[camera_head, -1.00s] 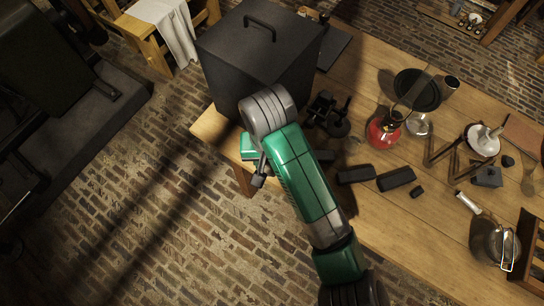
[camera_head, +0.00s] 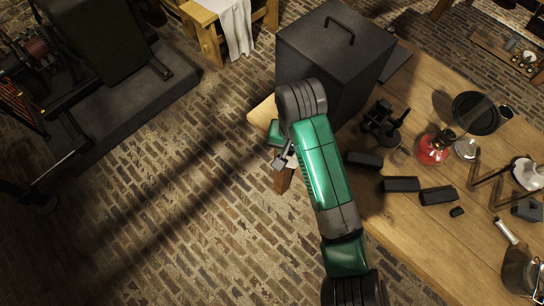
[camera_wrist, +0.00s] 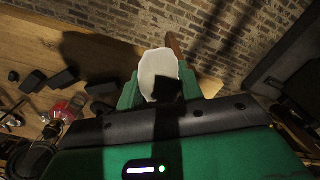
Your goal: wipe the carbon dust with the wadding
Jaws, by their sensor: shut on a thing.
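My gripper (camera_wrist: 159,88) is shut on a white, rounded wad of wadding (camera_wrist: 157,63) in the wrist view. A dark patch covers the lower right of the wadding; I cannot tell whether it is shadow, soiling or another thing. In the head view, my gripper (camera_head: 284,158) is by the left end of the wooden table (camera_head: 410,222), beside the large black box, and mostly hidden by my arm. I cannot make out any carbon dust for certain.
The large black box (camera_head: 330,52) stands on the table's left end. Black blocks (camera_head: 437,196), a red flask (camera_head: 432,150) and a dark round dish (camera_head: 474,113) lie to the right. A brick floor (camera_head: 180,200) is open left of the table.

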